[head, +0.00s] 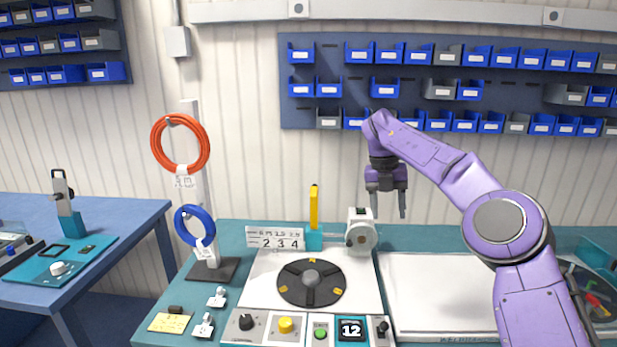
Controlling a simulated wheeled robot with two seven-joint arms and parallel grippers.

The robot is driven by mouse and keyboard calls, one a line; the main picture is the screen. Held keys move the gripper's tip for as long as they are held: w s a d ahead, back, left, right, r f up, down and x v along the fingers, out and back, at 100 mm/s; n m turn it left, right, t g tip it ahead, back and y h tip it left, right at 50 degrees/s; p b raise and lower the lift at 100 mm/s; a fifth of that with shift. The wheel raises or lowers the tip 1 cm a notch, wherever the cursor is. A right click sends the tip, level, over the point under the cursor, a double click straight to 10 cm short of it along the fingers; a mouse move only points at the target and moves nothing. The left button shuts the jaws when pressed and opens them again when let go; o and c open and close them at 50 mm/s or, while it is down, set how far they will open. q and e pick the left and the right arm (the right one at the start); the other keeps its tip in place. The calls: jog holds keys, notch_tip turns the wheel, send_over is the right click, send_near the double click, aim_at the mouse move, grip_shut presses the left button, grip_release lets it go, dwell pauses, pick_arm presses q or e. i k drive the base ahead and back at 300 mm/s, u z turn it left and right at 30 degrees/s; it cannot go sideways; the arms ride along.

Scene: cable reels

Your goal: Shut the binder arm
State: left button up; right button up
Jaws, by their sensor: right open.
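A yellow arm (314,207) stands upright on a teal block (314,241) at the back of the winding station; it looks like a raised lever, but I cannot tell for sure that it is the binder arm. Just right of it is a white unit with a round grey-white front (360,233). My right gripper (388,206) points down with its fingers apart and empty. It is above and to the right of the white unit, apart from the yellow arm. My left gripper is not in view.
A black winding disc (310,283) lies in front, with a control panel (284,326) before it. Orange (156,160) and blue (180,226) cable coils hang on a post. A white tray (435,275) lies empty at right.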

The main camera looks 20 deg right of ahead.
aim_at(314, 189)
jog(key=i, duration=1.5)
jog(key=u, duration=0.05)
